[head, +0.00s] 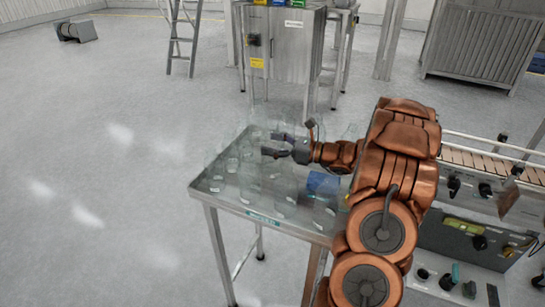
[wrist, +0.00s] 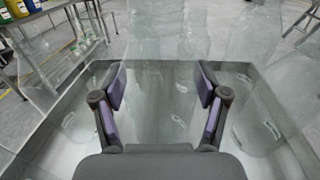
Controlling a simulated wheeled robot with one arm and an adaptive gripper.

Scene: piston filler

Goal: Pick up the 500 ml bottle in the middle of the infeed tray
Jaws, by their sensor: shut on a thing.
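The infeed tray (head: 222,204) is a metal-legged table crowded with clear, see-through bottles whose outlines are faint. My gripper (head: 271,144) reaches in from the right over the middle of the tray, low among the bottles. In the wrist view its two dark, purple-padded fingers (wrist: 161,88) stand apart on either side of a clear bottle (wrist: 160,100) and are shut on it. The bottle's edges are hard to make out against the others, and I cannot tell whether its base touches the tray.
Other clear bottles (wrist: 180,35) stand close beyond the fingers. A blue object (head: 322,184) is at the tray's right side, by my arm. The conveyor and control panel (head: 462,232) stand right.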

